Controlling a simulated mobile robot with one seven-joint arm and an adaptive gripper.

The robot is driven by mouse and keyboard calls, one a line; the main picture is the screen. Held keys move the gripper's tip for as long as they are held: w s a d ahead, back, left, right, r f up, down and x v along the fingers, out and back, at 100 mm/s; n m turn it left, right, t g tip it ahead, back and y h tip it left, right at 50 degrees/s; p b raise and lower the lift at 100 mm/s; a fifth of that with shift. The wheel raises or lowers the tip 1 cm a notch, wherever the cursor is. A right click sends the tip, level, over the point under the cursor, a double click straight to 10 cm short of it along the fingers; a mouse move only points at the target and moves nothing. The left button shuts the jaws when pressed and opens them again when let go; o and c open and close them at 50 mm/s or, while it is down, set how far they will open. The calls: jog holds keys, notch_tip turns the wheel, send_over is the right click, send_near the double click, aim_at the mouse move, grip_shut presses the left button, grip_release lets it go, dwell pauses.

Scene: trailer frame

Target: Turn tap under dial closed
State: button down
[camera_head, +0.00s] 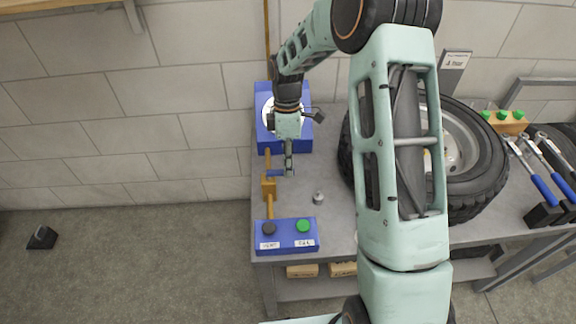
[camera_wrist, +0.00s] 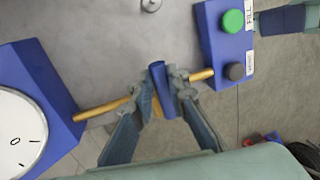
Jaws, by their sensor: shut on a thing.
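The tap's blue lever (camera_head: 275,173) stands crosswise to the brass pipe (camera_head: 269,207), above a brass valve body (camera_head: 269,188). My gripper (camera_head: 289,170) is shut on the lever. In the wrist view the blue lever (camera_wrist: 162,90) sits between the two fingers of my gripper (camera_wrist: 158,96), and the brass pipe (camera_wrist: 100,110) passes behind them. The white dial (camera_wrist: 18,130) is on a blue box (camera_head: 304,143) at the back end of the pipe. In the head view my wrist partly hides the dial (camera_head: 267,112).
A blue box with a black button (camera_head: 268,228) and a green button (camera_head: 303,226) stands at the workbench's front edge. A small metal piece (camera_head: 319,198) lies on the bench. A large tyre (camera_head: 470,208) and blue-handled tools (camera_head: 543,188) are right. My arm hides part of the tyre.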

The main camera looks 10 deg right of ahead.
jog(key=shift+w, duration=0.1)
dwell(0.4)
jog(key=c, duration=1.9)
grip_release()
jog(key=shift+r, duration=0.1)
jog(key=r, duration=0.4)
jog(key=w+r, duration=0.1)
jog(key=r, duration=0.2)
jog(key=w+r, duration=0.1)
jog(key=r, duration=0.3)
jog(key=shift+w+r, duration=0.15)
jog(key=shift+r, duration=0.2)
